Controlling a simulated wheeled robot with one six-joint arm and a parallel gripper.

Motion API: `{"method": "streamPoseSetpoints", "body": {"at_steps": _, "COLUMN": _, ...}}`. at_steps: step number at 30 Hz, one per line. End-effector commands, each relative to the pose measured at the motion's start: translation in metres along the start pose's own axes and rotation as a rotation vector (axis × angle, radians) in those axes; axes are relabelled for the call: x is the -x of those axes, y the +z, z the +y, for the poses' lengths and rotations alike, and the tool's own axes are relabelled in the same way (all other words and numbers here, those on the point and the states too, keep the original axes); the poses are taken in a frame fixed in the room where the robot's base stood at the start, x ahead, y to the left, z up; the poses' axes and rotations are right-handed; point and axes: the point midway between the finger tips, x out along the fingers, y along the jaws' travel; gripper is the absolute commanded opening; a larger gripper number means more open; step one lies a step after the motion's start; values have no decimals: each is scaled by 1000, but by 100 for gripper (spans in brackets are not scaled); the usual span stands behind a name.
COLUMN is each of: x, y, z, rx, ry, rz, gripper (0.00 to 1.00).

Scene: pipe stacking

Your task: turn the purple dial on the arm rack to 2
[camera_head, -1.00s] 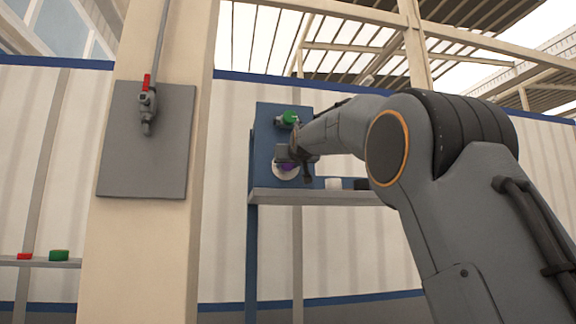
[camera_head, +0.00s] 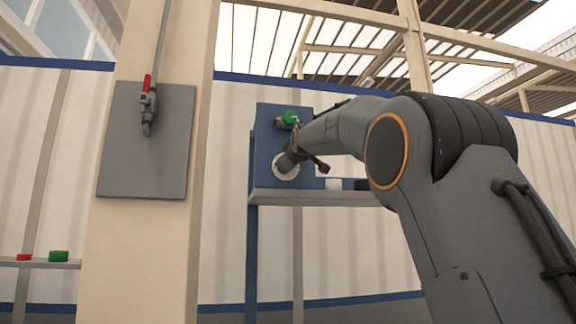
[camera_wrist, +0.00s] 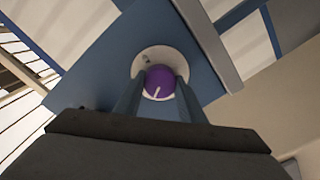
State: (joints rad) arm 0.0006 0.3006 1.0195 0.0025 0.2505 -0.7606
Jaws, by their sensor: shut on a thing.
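The purple dial (camera_wrist: 159,82) sits on a round white plate (camera_wrist: 150,58) on the blue panel of the rack. A white pointer line shows on its face; I cannot read any number. In the wrist view my gripper (camera_wrist: 157,92) has one finger on each side of the dial and is shut on it. In the head view my gripper (camera_head: 288,160) is at the white plate (camera_head: 283,172), and it hides the dial. The blue rack panel (camera_head: 265,130) stands behind it.
A green knob (camera_head: 290,118) is on the panel above my gripper. A shelf (camera_head: 310,197) below holds a white item (camera_head: 333,184) and a dark one. At left, a red-handled valve (camera_head: 147,95) is on a grey plate, and a low shelf holds red and green pieces.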

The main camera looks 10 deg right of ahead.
Motion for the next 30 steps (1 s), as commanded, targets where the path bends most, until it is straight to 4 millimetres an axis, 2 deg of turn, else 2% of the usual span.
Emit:
{"method": "streamPoseSetpoints", "body": {"at_steps": 17, "x": 0, "y": 0, "z": 0, "rx": 28, "ry": -1, "rz": -1, "gripper": 14}}
{"method": "streamPoseSetpoints", "body": {"at_steps": 18, "x": 0, "y": 0, "z": 0, "rx": 28, "ry": -1, "rz": -1, "gripper": 43}}
{"method": "streamPoseSetpoints", "body": {"at_steps": 20, "x": 0, "y": 0, "z": 0, "rx": 28, "ry": -1, "rz": -1, "gripper": 53}}
{"method": "streamPoseSetpoints", "body": {"at_steps": 30, "x": 1, "y": 0, "z": 0, "rx": 28, "ry": 0, "rz": 0, "gripper": 55}}
